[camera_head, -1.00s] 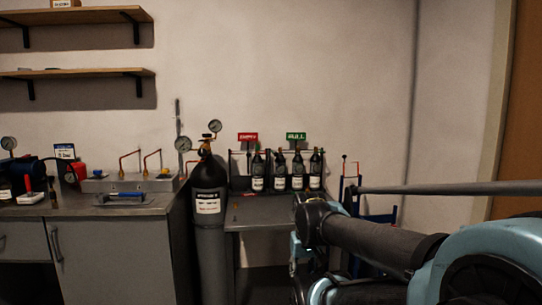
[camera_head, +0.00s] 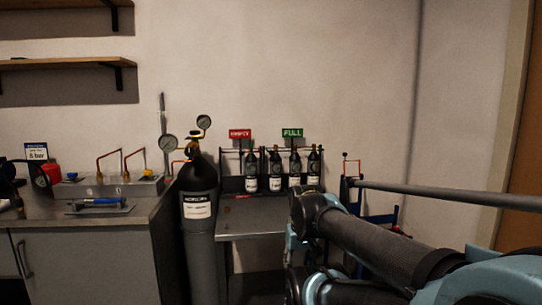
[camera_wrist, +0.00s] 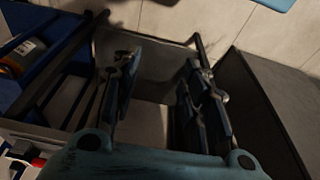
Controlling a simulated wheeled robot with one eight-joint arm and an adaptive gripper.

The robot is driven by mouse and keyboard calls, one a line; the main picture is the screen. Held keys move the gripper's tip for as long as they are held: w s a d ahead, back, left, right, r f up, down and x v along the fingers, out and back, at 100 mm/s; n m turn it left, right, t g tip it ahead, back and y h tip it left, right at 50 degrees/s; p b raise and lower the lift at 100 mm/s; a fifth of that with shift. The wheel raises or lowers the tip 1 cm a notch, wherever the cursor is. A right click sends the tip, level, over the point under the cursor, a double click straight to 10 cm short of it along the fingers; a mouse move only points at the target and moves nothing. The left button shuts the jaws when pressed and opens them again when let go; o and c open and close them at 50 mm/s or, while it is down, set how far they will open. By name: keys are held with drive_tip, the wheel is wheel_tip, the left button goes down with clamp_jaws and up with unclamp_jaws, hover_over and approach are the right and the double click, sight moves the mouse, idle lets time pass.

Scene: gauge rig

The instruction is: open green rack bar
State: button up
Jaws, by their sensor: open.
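The bottle rack stands against the wall in the head view, with a green FULL sign (camera_head: 292,133) and a red EMPTY sign (camera_head: 240,133) above it. Several dark bottles (camera_head: 295,172) with white labels stand upright in it. A thin bar runs across the rack near the bottle necks; its colour and whether it is open or closed are too small to tell. My gripper (camera_wrist: 162,75) shows in the wrist view, its fingers apart with nothing between them. It points down past a dark frame, away from the rack. In the head view my gripper cannot be made out.
A tall dark gas cylinder (camera_head: 199,235) with gauges stands left of the rack's grey table (camera_head: 255,224). Further left is a bench (camera_head: 85,240) with a valve manifold (camera_head: 110,186). A blue cart (camera_head: 382,216) stands to the right, partly behind my arm.

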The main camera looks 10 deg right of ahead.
drive_tip(key=w+r+t, duration=0.4)
drive_tip(key=w+r, duration=0.2)
drive_tip(key=w, duration=0.6)
drive_tip(key=w+r+t, duration=0.4)
drive_tip(key=w+r, duration=0.1)
drive_tip(key=w, duration=0.7)
drive_tip(key=t, duration=0.7)
approach(271, 153)
drive_tip(key=w, duration=1)
drive_tip(key=shift+w, duration=0.4)
clamp_jaws()
